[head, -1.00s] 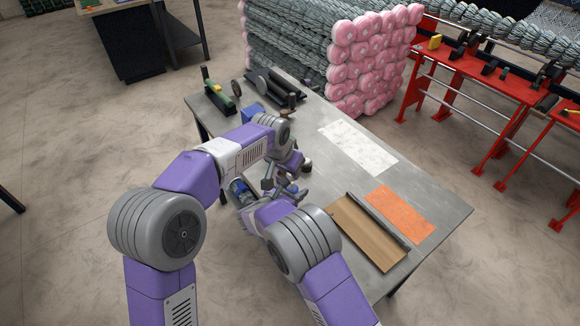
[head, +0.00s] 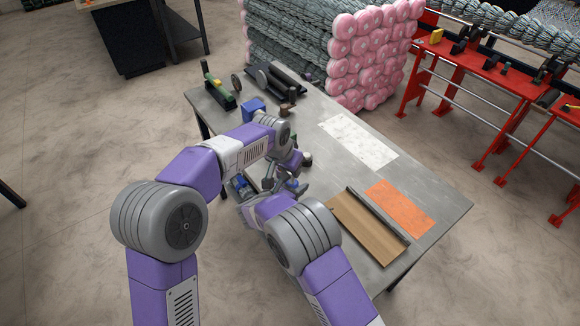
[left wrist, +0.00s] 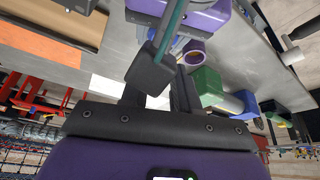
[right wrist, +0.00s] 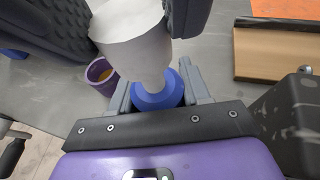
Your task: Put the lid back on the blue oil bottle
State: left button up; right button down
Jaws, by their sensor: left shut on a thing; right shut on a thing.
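My right gripper (right wrist: 157,92) is shut on a blue piece (right wrist: 156,98) with a pale tapered part (right wrist: 132,42) rising from it. The blue piece shows small in the head view (head: 292,184); I cannot tell whether it is the bottle or its lid. My left gripper (left wrist: 156,92) is shut at a dark block (left wrist: 151,72) with a teal rod; I cannot tell what this is. In the head view the left gripper (head: 269,182) is close beside the right one (head: 298,190), over the table. The arms hide much of both held things.
The grey table (head: 440,200) carries a wooden board (head: 365,232), an orange sheet (head: 400,207) and a white sheet (head: 357,142). A blue box (head: 253,107) and a green tool (head: 218,93) stand at the far left. A purple cup (right wrist: 101,76) stands near the right gripper.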

pick_arm(q)
jog(key=shift+s+a+f, duration=0.1)
jog(key=shift+f, duration=0.9)
dwell(0.5)
jog(key=shift+r, duration=0.4)
jog(key=shift+r, duration=0.55)
dwell(0.6)
jog(key=shift+f, duration=0.6)
dwell(0.3)
jog(key=shift+a+f, duration=0.1)
jog(key=shift+f, duration=0.4)
jog(key=shift+r, duration=0.15)
dwell(0.3)
jog(key=shift+r, duration=0.2)
